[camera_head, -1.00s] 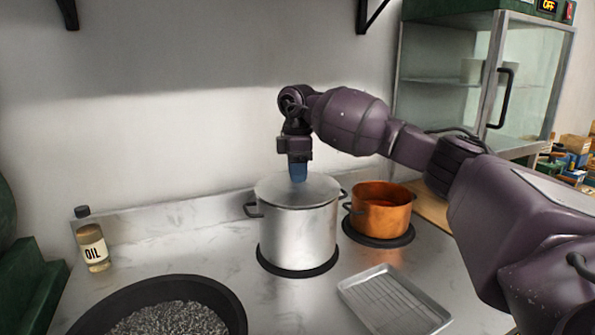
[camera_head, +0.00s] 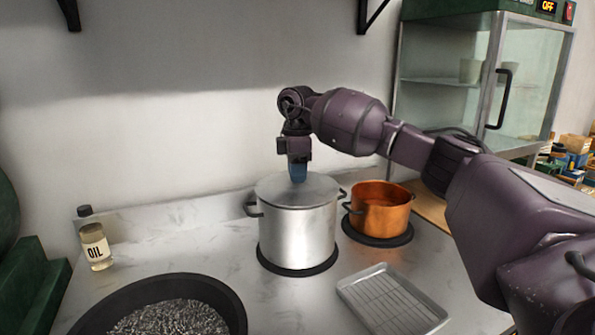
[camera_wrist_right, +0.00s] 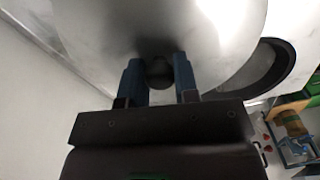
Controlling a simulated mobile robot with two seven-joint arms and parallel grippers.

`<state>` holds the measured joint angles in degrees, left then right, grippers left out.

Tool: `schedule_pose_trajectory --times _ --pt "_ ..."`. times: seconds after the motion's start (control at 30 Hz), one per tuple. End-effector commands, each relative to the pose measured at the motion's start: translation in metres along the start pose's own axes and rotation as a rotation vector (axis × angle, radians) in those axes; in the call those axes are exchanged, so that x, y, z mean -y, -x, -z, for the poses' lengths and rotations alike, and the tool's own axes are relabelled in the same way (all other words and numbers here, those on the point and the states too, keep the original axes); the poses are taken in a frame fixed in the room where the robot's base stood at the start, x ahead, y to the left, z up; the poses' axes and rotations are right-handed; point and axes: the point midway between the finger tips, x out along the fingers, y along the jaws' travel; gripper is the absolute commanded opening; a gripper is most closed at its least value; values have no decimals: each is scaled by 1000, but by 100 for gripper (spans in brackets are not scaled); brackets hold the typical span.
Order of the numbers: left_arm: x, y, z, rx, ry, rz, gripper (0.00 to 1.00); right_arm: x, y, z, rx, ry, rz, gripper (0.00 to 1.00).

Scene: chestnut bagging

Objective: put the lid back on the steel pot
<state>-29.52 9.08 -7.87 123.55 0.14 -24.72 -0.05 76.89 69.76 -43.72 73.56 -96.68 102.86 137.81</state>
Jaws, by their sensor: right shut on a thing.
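The steel pot (camera_head: 298,240) stands on a dark round burner plate in the middle of the counter. Its lid (camera_head: 275,190) lies flat over the pot's mouth with no clear gap at the rim. My right gripper (camera_head: 298,175) points straight down over the lid's centre. In the right wrist view its two blue fingers (camera_wrist_right: 160,75) are closed on the lid's dark round knob (camera_wrist_right: 159,70), and the pale lid (camera_wrist_right: 120,20) fills much of the picture. My left gripper is not in view.
A copper pot (camera_head: 380,212) stands close to the right of the steel pot. A wire-racked tray (camera_head: 392,302) lies in front right. A dark pan (camera_head: 100,318) of dark granules is front left, and an oil bottle (camera_head: 95,246) stands at the left. A glass-door cabinet (camera_head: 470,80) is back right.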

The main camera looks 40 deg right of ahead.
Motion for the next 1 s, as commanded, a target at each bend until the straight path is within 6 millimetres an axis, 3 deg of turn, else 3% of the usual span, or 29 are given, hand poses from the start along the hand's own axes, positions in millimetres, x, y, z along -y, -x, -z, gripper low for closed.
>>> schedule_pose_trajectory --times 0.2,0.23,0.4,0.6,0.77,1.0 --pt "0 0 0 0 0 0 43 0 0 0 -1 0 0 0" --pt "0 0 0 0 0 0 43 0 0 0 -1 0 0 33" --pt "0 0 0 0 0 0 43 0 0 0 0 0 0 58" --pt "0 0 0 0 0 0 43 0 0 0 0 0 1 60" --pt "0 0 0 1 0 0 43 0 0 0 0 0 1 84" --pt "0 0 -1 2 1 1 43 0 0 0 0 0 0 84"
